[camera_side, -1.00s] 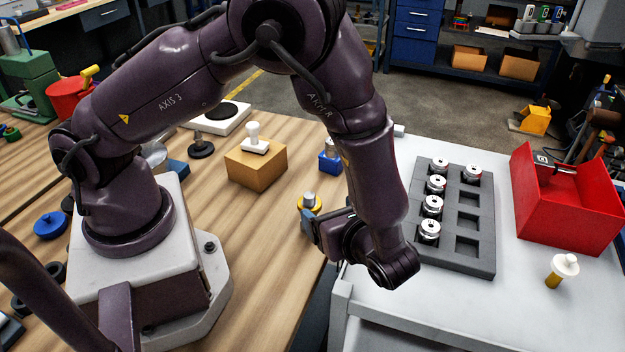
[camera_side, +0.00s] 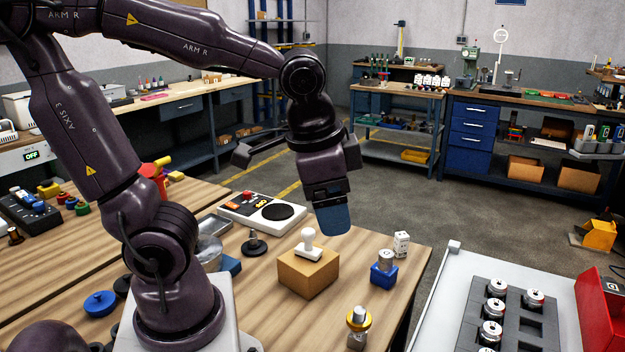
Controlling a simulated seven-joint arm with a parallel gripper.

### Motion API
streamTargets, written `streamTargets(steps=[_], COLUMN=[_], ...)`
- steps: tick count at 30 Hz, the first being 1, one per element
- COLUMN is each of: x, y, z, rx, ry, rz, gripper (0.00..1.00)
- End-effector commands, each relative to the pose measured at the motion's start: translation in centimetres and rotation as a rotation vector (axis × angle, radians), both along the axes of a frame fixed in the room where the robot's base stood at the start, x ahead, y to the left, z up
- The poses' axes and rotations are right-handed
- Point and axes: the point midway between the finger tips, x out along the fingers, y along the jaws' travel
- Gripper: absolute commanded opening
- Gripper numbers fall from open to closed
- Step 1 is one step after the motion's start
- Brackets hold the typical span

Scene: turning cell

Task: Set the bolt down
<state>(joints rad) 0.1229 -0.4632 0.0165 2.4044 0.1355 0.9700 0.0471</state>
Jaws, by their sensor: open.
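My gripper (camera_side: 332,218) hangs high above the wooden bench, fingers downward, with a blue fingertip pad showing; it is open, and I see nothing held in it. No part is plainly recognisable as the bolt. A silver piece with a yellow ring (camera_side: 357,320) stands upright near the bench's front right edge, below and apart from my gripper; it may be the bolt. Behind it, a silver cylinder (camera_side: 386,259) sits in a blue block (camera_side: 383,277).
A tan block (camera_side: 308,274) with a white knobbed piece (camera_side: 309,246) stands below my gripper.

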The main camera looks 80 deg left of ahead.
Motion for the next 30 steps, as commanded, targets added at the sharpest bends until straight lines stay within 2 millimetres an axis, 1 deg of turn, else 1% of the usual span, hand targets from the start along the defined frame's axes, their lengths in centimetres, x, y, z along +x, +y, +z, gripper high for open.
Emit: streamTargets(steps=[1,3,6,9,30], x=[-0.7,-1.4,-2.1,-2.4,-2.4], y=[0.3,0.4,0.4,0.5,0.4], z=[0.9,1.7,2.5,2.8,2.9], rx=[-0.039,-0.085,-0.13,-0.153,-0.157], ry=[-0.07,-0.143,-0.214,-0.25,-0.256], rz=[0.05,0.105,0.157,0.181,0.186], gripper=[0.76,0.76,0.76,0.76,0.76])
